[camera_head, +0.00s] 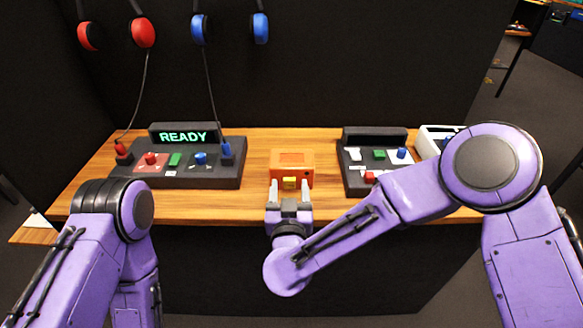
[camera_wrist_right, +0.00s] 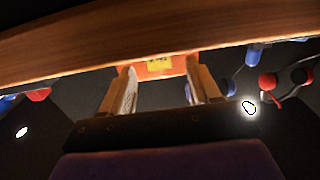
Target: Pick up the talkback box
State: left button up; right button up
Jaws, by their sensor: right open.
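The talkback box is most likely the orange box (camera_head: 292,161) with a yellow part on its front, in the middle of the wooden table. It also shows in the right wrist view (camera_wrist_right: 160,66), partly cut by the table edge. My right gripper (camera_head: 289,187) is open at the table's front edge, its two fingers pointing at the box's front. In the right wrist view the fingers (camera_wrist_right: 163,85) stand apart with the orange front beyond and between them. I cannot tell whether they touch it. My left arm shows at lower left, but its gripper is out of view.
A black panel with a READY display (camera_head: 190,160) stands left of the box on the table (camera_head: 255,195). Another button panel (camera_head: 350,180) stands to the right, partly behind my right arm. A white device (camera_head: 428,139) is at far right. Red and blue headphones (camera_head: 143,33) hang above.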

jog(key=shift+w, duration=0.8)
jog(key=shift+s, duration=0.1)
jog(key=shift+c, duration=0.3)
